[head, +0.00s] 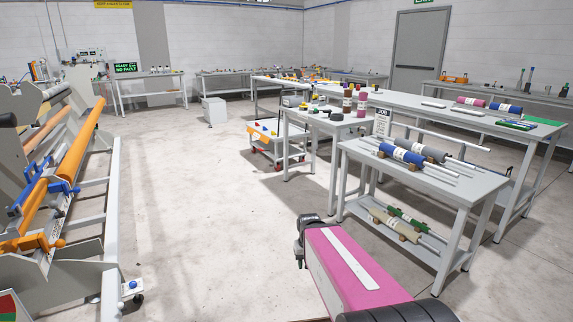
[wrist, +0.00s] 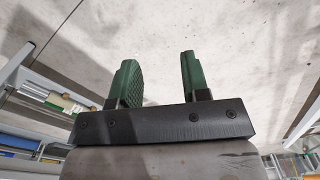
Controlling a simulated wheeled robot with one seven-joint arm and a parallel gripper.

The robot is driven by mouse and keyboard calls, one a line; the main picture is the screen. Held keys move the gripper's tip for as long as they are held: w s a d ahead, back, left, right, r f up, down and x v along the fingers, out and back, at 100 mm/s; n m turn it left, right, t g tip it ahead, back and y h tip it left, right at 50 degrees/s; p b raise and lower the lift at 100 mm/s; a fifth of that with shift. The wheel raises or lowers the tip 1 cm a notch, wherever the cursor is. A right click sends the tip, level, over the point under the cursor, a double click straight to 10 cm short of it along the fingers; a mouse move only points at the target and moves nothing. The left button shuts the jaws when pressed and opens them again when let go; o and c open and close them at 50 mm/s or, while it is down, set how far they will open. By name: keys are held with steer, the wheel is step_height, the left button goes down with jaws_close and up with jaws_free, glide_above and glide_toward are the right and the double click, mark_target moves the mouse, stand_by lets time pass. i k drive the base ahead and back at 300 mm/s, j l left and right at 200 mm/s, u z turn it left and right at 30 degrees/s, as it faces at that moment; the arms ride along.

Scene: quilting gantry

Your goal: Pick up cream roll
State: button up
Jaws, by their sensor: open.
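A beige, cream-like roll (head: 395,226) lies on the lower shelf of the right-hand table, with a pale label, in the head view. A green roll (head: 409,217) lies right behind it. In the wrist view a small pale roll (wrist: 65,103) with a green part beside it shows at the left; I cannot tell for sure that it is the same roll. My gripper (wrist: 156,66) has two green fingers spread apart with nothing between them. It is well away from the rolls. In the head view my pink arm hides its fingers.
The right-hand table (head: 465,185) carries a blue roll (head: 401,155) and a grey roll (head: 424,153) on top. A machine with orange rollers (head: 80,140) stands at the left. A small cart (head: 283,148) stands further back. The middle floor is clear.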

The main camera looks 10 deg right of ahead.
mark_target(415, 238)
steer(key=i+j+z, duration=0.1)
steer(key=i+z, duration=0.3)
steer(key=i+j+z, duration=0.2)
steer(key=i+z, duration=0.15)
steer(key=i+j+z, duration=1.05)
steer(key=j+z, duration=0.2)
steer(key=j, duration=0.25)
steer(key=i+j+z, duration=0.25)
steer(key=j, duration=0.15)
steer(key=i, duration=0.4)
